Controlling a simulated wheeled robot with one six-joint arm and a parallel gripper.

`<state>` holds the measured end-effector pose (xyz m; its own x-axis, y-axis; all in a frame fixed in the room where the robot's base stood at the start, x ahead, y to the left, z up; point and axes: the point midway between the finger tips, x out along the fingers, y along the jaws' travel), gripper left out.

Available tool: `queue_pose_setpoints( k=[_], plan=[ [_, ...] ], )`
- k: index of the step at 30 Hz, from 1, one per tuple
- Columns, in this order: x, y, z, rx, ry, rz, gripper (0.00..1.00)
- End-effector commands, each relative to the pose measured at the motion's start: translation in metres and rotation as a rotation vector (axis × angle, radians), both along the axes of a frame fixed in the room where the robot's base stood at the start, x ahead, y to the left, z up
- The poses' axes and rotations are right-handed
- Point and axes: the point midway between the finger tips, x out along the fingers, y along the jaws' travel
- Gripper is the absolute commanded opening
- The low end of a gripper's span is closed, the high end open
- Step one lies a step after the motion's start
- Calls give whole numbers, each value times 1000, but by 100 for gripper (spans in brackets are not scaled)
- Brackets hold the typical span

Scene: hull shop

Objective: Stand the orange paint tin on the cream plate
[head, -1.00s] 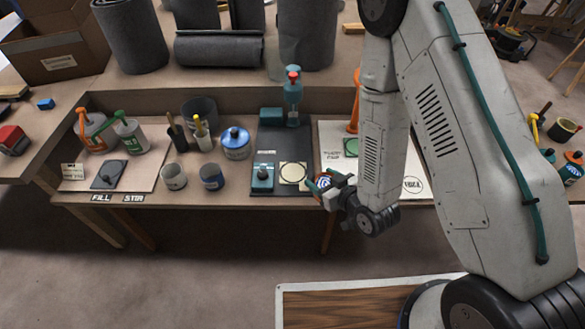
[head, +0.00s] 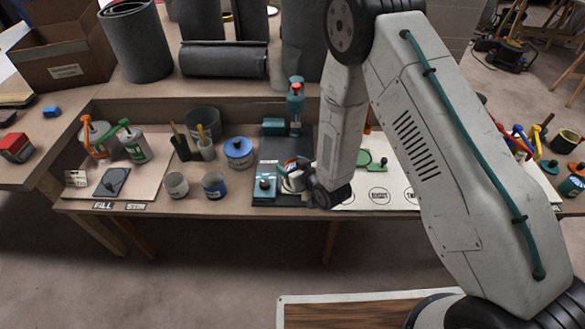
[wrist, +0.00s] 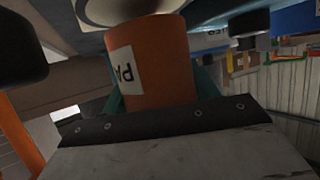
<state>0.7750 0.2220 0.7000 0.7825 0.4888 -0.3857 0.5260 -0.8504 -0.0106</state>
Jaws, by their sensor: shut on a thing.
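The orange paint tin (wrist: 155,62), with a pale label lettered "PA", fills the middle of the wrist view. My gripper (wrist: 158,85) is shut on it, with teal finger parts showing at both sides. A cream disc, which looks like the cream plate (wrist: 125,8), shows just beyond the tin's far end. In the head view my gripper (head: 294,174) is over the plate's place on the dark mat (head: 277,152) and hides most of the plate. The tin is hard to make out there. I cannot tell whether it touches the plate.
A teal-topped device (head: 264,187) stands close left of my gripper. A blue-lidded tin (head: 238,152) and cups (head: 214,185) are further left. A pale board with labelled circles (head: 350,196) lies right.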

Motion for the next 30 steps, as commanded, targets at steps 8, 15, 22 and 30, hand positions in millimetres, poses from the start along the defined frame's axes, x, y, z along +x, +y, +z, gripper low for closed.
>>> queue_pose_setpoints(
  k=[8,15,22,30],
  plan=[
    [1,0,-13,1,-3,0,30],
    [0,0,-17,0,-2,0,74],
    [0,0,-16,0,-2,0,82],
    [-11,-8,-8,0,-1,-1,82]
  ],
)
